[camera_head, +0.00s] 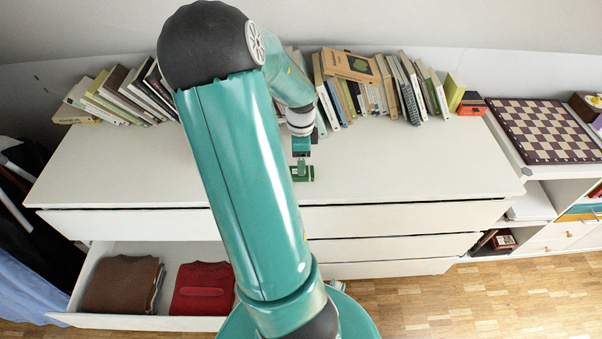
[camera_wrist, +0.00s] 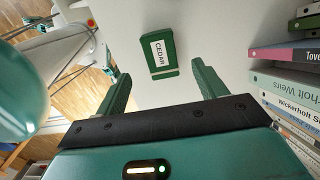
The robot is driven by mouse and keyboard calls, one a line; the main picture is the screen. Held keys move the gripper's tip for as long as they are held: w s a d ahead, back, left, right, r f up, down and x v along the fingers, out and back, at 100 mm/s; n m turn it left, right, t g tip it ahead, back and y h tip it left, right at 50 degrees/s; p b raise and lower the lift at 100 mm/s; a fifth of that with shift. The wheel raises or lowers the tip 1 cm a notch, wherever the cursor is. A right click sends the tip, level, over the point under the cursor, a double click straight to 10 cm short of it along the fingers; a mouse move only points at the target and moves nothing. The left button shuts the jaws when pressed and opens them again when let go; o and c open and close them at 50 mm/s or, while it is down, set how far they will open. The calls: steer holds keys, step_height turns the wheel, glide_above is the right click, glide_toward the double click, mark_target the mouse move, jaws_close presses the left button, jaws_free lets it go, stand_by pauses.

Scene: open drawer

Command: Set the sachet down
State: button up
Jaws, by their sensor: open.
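The green sachet (camera_wrist: 157,38) has a white label reading CEDAR. In the wrist view it appears to lie flat on the white dresser top (camera_wrist: 207,25), just beyond my fingertips. My gripper (camera_wrist: 161,72) is open, with one green finger on each side and nothing held between them. In the head view my gripper (camera_head: 301,160) points down over the middle of the dresser top, and green shows at its tip, where fingers and sachet are hard to tell apart. The open drawer (camera_head: 190,322) at lower left holds a folded brown garment (camera_head: 120,284) and a folded red garment (camera_head: 203,290).
Rows of books (camera_head: 400,88) stand along the back of the dresser, and books also line the right of the wrist view (camera_wrist: 285,82). A chessboard (camera_head: 545,130) lies on the unit at right. The dresser top right of my gripper is clear.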

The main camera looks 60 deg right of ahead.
steer(key=shift+s+d+f, duration=0.1)
steer(key=shift+f, duration=2.9)
steer(key=c, duration=1.1)
steer(key=shift+c, duration=0.2)
steer(key=shift+r, duration=0.1)
steer(key=shift+r, duration=0.6)
steer(key=s+a+r, duration=0.9)
steer(key=s+r, duration=0.1)
steer(key=r, duration=0.1)
steer(key=shift+s+r, duration=0.35)
